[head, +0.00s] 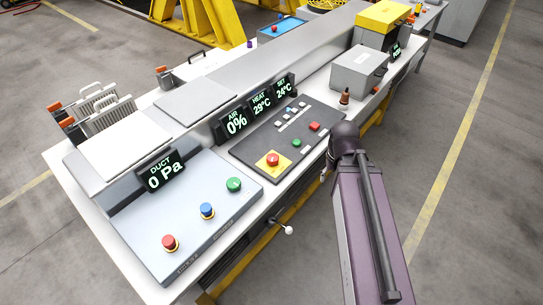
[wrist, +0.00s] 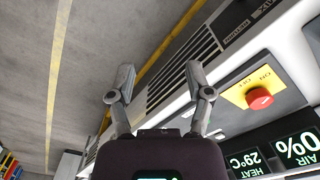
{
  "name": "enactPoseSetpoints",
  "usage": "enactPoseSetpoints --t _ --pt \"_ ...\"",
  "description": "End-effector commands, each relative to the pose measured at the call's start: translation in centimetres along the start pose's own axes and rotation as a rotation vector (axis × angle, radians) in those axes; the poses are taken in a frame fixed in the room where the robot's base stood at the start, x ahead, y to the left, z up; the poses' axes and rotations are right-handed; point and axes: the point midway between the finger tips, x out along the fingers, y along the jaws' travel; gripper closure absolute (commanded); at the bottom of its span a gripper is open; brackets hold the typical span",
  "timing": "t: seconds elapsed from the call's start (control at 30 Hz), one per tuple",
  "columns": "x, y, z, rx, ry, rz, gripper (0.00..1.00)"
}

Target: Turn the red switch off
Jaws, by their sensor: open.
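A red switch (head: 273,159) sits on a yellow plate on the dark control panel in the head view. In the wrist view the red switch (wrist: 260,98) is at the right, with ON and OFF lettering on its yellow plate (wrist: 245,88). My gripper (wrist: 160,85) is open and empty in the wrist view. Its two fingers are apart, left of the switch and not touching it. In the head view my arm comes in from the lower right, and its end mostly hides the gripper beside the dark panel.
The left panel holds a red button (head: 169,242), a blue button (head: 207,210) and a green button (head: 234,185). The dark panel has a small red button (head: 314,127) and a green one (head: 297,143). A grey box (head: 358,72) stands farther along the bench. Open floor lies to the right.

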Motion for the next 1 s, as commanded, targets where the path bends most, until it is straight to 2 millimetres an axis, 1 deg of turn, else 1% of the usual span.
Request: enactPoseSetpoints --t 0.03,0.07,0.17,0.27,0.37,0.47,0.57,0.6,0.7,0.83,0.9,1.0 --pt "-0.1 -0.1 -0.1 0.001 0.0 0.0 0.07" --pt "-0.2 -0.2 -0.3 0.003 0.0 0.0 0.01" --pt "-0.6 -0.9 -1.1 0.013 0.0 0.0 0.01" --pt "-1.4 -1.7 -2.5 0.043 0.0 0.0 0.01" --pt "-2.4 -3.6 -4.5 0.079 0.0 0.0 0.01" --pt "-3.6 -6.3 -6.7 0.124 0.0 0.0 0.01" --pt "-4.9 -9.3 -8.9 0.176 0.0 0.0 0.01" --pt "-5.3 -10.6 -9.7 0.196 0.0 0.0 0.01" --pt "-6.4 -13.7 -11.4 0.245 0.0 0.0 0.01" --pt "-7.3 -16.9 -12.8 0.295 0.0 0.0 0.01" --pt "-7.6 -18.0 -13.2 0.314 0.0 0.0 0.01" --pt "-7.8 -18.9 -13.5 0.33 0.0 0.0 0.01"
